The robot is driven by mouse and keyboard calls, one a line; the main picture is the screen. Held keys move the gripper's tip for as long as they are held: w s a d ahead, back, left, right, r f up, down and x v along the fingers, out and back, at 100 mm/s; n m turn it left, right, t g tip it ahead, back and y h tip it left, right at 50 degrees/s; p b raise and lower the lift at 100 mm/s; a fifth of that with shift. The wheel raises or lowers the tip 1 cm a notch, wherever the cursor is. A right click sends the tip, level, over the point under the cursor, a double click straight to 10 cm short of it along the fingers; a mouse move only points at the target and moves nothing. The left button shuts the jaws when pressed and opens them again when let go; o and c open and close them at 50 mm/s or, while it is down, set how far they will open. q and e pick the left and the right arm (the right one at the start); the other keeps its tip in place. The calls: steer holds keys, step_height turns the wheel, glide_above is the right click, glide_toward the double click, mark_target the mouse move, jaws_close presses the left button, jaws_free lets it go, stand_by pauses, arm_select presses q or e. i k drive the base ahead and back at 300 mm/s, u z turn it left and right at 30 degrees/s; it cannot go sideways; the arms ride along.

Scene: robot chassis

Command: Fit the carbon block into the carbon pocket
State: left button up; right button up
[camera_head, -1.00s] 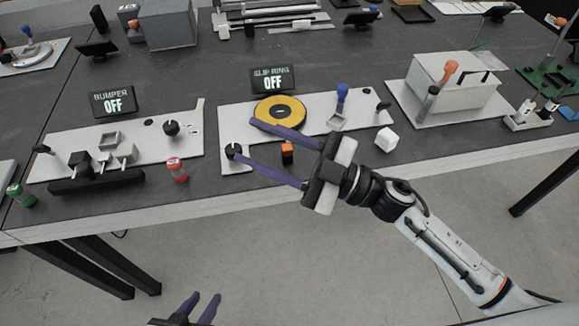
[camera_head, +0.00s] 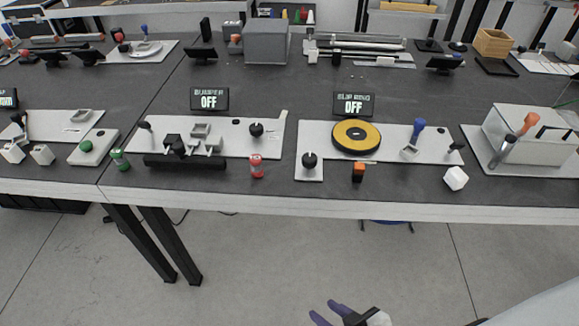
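A small orange and black block (camera_head: 359,171), which may be the carbon block, stands on the dark table just in front of the slip ring board (camera_head: 312,140). My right gripper (camera_head: 322,308) is low at the bottom edge, well below the table front. Its purple fingers are apart and empty. My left gripper is out of view.
A white block (camera_head: 456,178) stands at the table's front edge, right of the orange block. A red cylinder (camera_head: 257,166) stands to the left. The slip ring display (camera_head: 353,104) reads OFF. A grey box (camera_head: 528,137) is at the right.

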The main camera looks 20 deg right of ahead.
mark_target(409, 151)
steer(key=u, duration=2.7)
steer(key=k, duration=0.95)
steer(key=z, duration=1.8)
